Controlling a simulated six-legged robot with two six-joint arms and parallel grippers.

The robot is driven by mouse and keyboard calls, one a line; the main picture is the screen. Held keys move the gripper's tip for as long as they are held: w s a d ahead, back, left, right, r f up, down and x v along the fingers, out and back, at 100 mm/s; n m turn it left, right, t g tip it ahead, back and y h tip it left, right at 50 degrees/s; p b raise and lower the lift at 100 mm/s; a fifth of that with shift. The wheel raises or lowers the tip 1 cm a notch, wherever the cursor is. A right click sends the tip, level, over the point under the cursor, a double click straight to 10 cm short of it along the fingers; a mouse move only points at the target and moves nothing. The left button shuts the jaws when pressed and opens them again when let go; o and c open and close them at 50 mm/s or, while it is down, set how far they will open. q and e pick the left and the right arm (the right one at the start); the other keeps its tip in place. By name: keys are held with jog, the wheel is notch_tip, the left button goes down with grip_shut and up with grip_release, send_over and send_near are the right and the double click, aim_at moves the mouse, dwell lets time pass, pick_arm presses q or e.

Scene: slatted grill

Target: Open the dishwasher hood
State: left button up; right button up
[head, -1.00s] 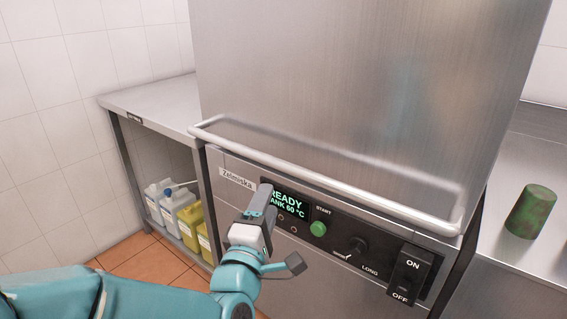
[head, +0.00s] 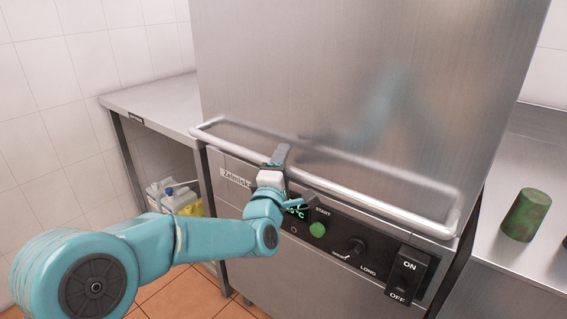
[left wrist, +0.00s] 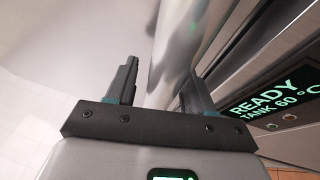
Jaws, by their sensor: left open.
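The dishwasher hood (head: 300,70) is a tall brushed-steel box, down over the machine's front panel. Its long tubular handle (head: 375,194) runs across the lower front and wraps back at both ends. My left gripper (head: 296,176) is open at the left-middle part of the handle, one finger above the bar and one below it. In the left wrist view, the bar (left wrist: 172,50) passes between the two spread fingers (left wrist: 158,85); I cannot tell if either finger touches it. My right gripper is not in view.
The control panel below has a partly covered display (head: 296,211), a green start button (head: 317,229), a knob (head: 356,246) and an on/off switch (head: 408,275). A steel side table (head: 160,103) stands left, with containers (head: 172,195) beneath. A green cylinder (head: 526,214) stands on the right counter.

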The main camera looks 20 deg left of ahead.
pick_arm(q)
grip_shut()
notch_tip(320, 180, up, 17)
jog(key=p, duration=0.6)
jog(key=shift+f, duration=0.1)
notch_tip(320, 180, up, 20)
jog(key=p, duration=1.4)
jog(key=shift+r, duration=0.25)
grip_release()
jog(key=shift+f, duration=0.1)
jog(key=s+f+b, duration=0.3)
jog(key=s+b, duration=0.1)
jog(key=s, duration=1.2)
jog(key=shift+d, duration=0.4)
